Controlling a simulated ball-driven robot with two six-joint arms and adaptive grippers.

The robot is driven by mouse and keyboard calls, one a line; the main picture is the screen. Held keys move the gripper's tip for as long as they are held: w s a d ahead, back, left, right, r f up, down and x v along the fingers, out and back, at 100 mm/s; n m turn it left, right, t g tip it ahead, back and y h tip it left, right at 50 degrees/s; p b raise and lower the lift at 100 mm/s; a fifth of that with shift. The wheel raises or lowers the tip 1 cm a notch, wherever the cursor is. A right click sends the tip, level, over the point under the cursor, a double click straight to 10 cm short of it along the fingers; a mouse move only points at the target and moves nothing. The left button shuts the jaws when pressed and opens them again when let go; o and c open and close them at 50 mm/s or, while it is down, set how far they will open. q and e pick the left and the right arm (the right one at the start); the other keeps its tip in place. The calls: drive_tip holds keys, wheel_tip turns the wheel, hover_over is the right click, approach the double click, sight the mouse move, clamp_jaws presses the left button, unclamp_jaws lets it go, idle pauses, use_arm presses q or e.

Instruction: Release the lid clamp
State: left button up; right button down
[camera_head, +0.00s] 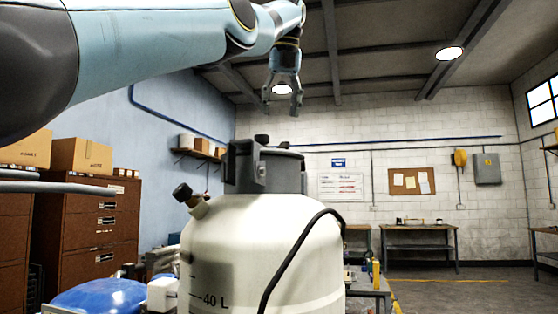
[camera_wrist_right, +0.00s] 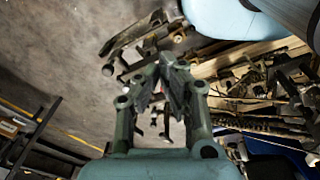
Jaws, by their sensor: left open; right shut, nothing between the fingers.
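A large cream tank (camera_head: 265,245) with a "40 L" mark stands upright in the middle of the head view. Its dark grey lid (camera_head: 283,170) sits on top. A dark clamp (camera_head: 258,162) stands against the lid's front left side, with a small black knob at its top. My left gripper (camera_head: 282,108) hangs above the lid, open and empty, pointing down and apart from the clamp. My right gripper (camera_wrist_right: 163,75) shows only in the right wrist view. Its fingertips meet with nothing between them, above the floor.
A black hose (camera_head: 290,258) runs down the tank's front. A side spout with a black knob (camera_head: 183,192) sticks out at the tank's left shoulder. Brown cabinets (camera_head: 88,225) with boxes stand at left. A workbench (camera_head: 418,240) stands at the back wall. Open floor lies at right.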

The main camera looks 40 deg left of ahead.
use_arm(q)
drive_tip(key=f, duration=0.1)
drive_tip(key=f+b, duration=0.2)
drive_tip(key=shift+s+a+f, duration=0.15)
drive_tip(key=shift+a+f, duration=0.1)
drive_tip(key=x, duration=0.2)
drive_tip(key=b+x, duration=0.1)
drive_tip(key=x, duration=0.1)
drive_tip(key=b+x, duration=0.1)
drive_tip(key=x, duration=0.1)
drive_tip(key=shift+w+a+r, duration=0.2)
drive_tip(key=shift+w, duration=0.1)
drive_tip(key=shift+f, duration=0.25)
drive_tip(key=shift+a, duration=0.15)
use_arm(e)
drive_tip(key=f, duration=0.2)
drive_tip(key=s+f, duration=0.1)
drive_tip(key=f, duration=0.1)
drive_tip(key=shift+d+f, duration=0.15)
drive_tip(key=shift+f, duration=0.1)
use_arm(q)
clamp_jaws()
use_arm(e)
drive_tip(key=shift+d, duration=0.45)
